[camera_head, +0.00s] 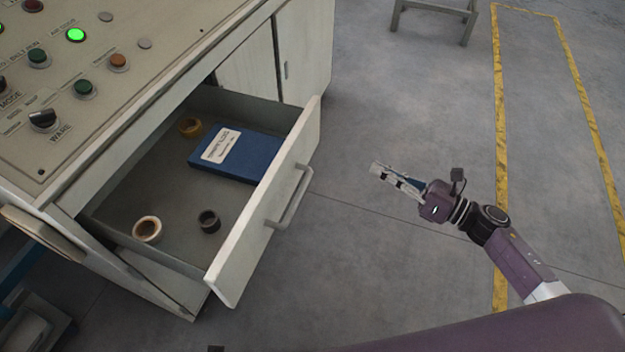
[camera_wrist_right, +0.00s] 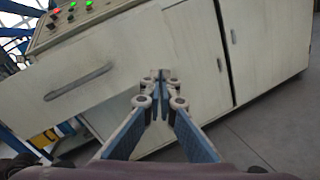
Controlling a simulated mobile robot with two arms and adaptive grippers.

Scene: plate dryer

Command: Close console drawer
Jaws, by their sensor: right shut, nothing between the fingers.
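The console drawer (camera_head: 268,205) is pulled out of the grey-white console (camera_head: 110,135) in the head view. Its front panel has a metal bar handle (camera_head: 291,197). Inside lie a blue book with a white label (camera_head: 238,152) and several small rings. My right gripper (camera_head: 376,168) is shut and empty, to the right of the drawer front and apart from it. In the right wrist view, the closed fingertips (camera_wrist_right: 160,76) point toward the console, with the drawer front (camera_wrist_right: 85,82) and its handle (camera_wrist_right: 78,82) to the left. My left gripper is not in view.
Cabinet doors (camera_head: 303,50) are shut beside the drawer at the back. A metal stand (camera_head: 435,12) is at the top right. Yellow lines (camera_head: 499,150) mark the floor. The floor between the drawer and my right arm is clear.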

